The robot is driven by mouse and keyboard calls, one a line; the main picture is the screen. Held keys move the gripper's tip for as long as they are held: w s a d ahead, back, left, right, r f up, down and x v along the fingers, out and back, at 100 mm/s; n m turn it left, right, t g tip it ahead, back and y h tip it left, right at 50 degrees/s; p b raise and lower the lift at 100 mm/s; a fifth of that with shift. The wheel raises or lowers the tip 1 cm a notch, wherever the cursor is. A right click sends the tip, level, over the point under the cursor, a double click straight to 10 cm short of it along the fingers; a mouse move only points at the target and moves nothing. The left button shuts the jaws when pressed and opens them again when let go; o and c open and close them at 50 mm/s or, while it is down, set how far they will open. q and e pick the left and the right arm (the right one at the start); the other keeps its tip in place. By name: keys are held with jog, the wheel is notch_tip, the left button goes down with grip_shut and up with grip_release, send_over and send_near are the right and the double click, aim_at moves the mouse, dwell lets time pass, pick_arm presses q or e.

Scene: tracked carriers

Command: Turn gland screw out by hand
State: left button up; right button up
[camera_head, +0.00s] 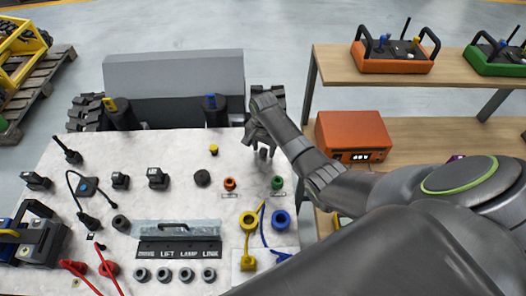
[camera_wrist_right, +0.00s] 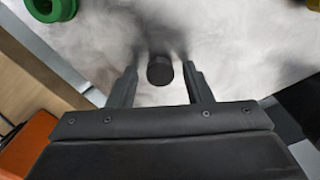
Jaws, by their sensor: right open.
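A small dark cylinder (camera_wrist_right: 159,70), which I take for the gland screw, stands on the pale tabletop in the right wrist view. In the head view its dark end (camera_head: 263,153) shows just under my right gripper (camera_head: 258,143), at the table's far right. My right gripper is open, with one finger on each side of the cylinder in the wrist view. Gaps show between the fingers and the cylinder, so I see no grip on it. How deep the cylinder sits between them is hard to tell. My left gripper is not in view.
A green ring (camera_head: 277,183) and an orange ring (camera_head: 230,184) stand close by on the white table (camera_head: 110,150). A black puck (camera_head: 202,178) lies left of them. A grey carrier (camera_head: 175,75) stands behind the table. A wooden shelf (camera_head: 340,70) with an orange box (camera_head: 352,135) is at right.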

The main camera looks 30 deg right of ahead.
jog(key=c, duration=0.8)
jog(key=shift+r+n+p, duration=0.2)
jog(key=shift+n+p, duration=0.5)
jog(key=shift+n, duration=0.3)
jog(key=n+p, duration=0.1)
jog(key=n, duration=0.3)
jog(key=shift+p, duration=0.3)
jog(key=n, duration=0.3)
jog(key=shift+f+n+p, duration=0.2)
jog(key=shift+n+p, duration=0.2)
